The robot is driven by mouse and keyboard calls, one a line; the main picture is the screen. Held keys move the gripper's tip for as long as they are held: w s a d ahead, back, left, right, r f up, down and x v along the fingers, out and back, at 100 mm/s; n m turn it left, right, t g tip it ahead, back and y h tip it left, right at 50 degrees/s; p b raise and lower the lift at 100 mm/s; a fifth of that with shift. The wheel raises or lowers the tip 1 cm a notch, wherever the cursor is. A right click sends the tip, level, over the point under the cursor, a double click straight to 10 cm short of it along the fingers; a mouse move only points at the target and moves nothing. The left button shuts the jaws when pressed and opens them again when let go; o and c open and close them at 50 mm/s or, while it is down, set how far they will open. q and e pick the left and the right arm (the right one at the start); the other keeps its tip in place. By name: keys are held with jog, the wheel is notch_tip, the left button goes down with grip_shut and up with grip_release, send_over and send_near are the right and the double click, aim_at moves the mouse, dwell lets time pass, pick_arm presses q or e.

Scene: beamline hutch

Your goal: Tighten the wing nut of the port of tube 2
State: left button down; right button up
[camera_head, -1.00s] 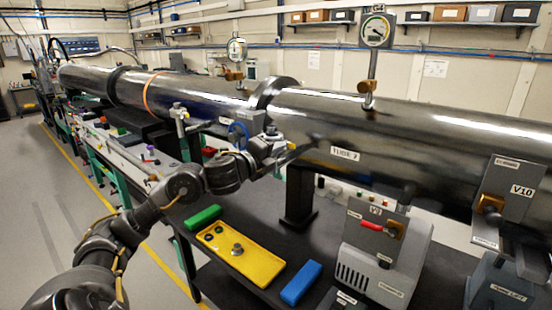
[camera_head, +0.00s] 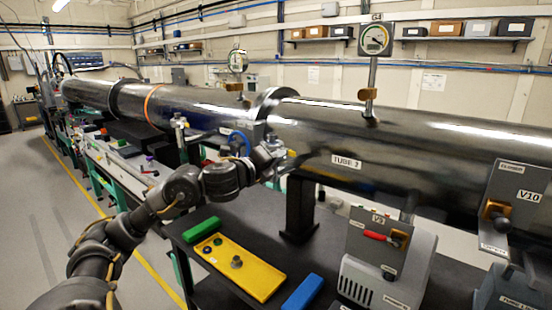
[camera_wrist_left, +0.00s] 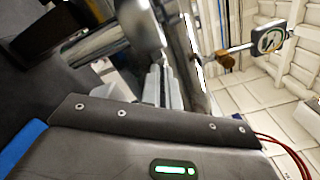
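Tube 2 (camera_head: 440,150) is the long dark shiny tube across the middle and right of the head view, with a "TUBE 2" label (camera_head: 346,161) on its side. My left gripper (camera_head: 284,156) is close to the tube's near side, just below the flange (camera_head: 272,101) and left of the label. In the left wrist view its pale fingers (camera_wrist_left: 163,87) look close together, but their tips are unclear and I cannot tell whether anything is between them. I cannot make out the port or its wing nut; the gripper may be covering them. My right gripper is not in view.
A yellow tray (camera_head: 258,278) with small round parts lies on the dark bench below, between a green block (camera_head: 201,230) and a blue block (camera_head: 302,294). A grey V9 unit (camera_head: 385,265) and V10 panel (camera_head: 515,205) stand at right. A gauge (camera_head: 374,39) rises above the tube.

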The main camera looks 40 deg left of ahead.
pick_arm(q)
jog(key=c, duration=2.1)
grip_release()
jog(key=shift+f, duration=0.15)
jog(key=o, duration=0.5)
jog(key=shift+c, duration=0.2)
jog(key=shift+s, duration=0.15)
jog(key=s+b, duration=0.6)
jog(key=s, duration=0.4)
jog(key=shift+s, duration=0.3)
jog(key=shift+d, duration=0.1)
